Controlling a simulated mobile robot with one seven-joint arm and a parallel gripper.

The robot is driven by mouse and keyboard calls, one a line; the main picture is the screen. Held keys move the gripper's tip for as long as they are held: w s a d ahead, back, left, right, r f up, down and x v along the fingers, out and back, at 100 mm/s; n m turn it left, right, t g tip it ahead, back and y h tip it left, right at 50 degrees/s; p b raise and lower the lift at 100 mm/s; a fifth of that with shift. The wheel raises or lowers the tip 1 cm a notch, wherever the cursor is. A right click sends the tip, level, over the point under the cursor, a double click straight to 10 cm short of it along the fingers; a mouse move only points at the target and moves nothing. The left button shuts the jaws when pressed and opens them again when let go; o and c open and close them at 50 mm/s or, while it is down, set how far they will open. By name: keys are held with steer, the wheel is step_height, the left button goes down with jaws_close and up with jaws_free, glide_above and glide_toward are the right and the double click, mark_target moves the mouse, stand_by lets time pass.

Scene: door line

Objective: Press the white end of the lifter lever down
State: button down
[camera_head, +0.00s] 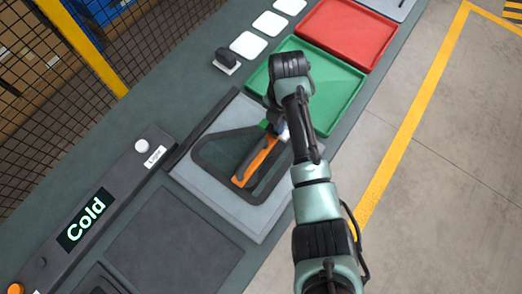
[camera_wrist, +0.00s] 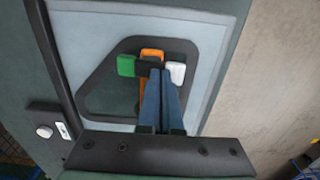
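The lifter lever shows in the wrist view near the top of the door panel's dark window (camera_wrist: 105,100). It has a green end (camera_wrist: 126,65) at the left, an orange part (camera_wrist: 152,54) and a white end (camera_wrist: 176,73) at the right. My gripper (camera_wrist: 162,72) has its two blue fingers together, with nothing seen between them. The tips overlap the lever's middle, just left of the white end; I cannot tell whether they touch. In the head view the green end (camera_head: 265,125) and an orange bar (camera_head: 262,157) show; the fingers are not clear there.
The door panel (camera_head: 221,205) lies on the bench. A console with a "Cold" display (camera_head: 85,219) and a white button (camera_head: 142,145) stands at the left. Green (camera_head: 341,119) and red (camera_head: 350,30) trays lie beyond the panel. Open floor (camera_head: 450,150) is at the right.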

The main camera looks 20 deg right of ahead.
steer(key=shift+f, duration=0.3)
steer(key=shift+r, duration=0.1)
step_height(320, 180, up, 7)
steer(key=p, duration=0.6)
steer(key=shift+p, duration=0.35)
steer(key=shift+w, duration=0.1)
stand_by(0.3)
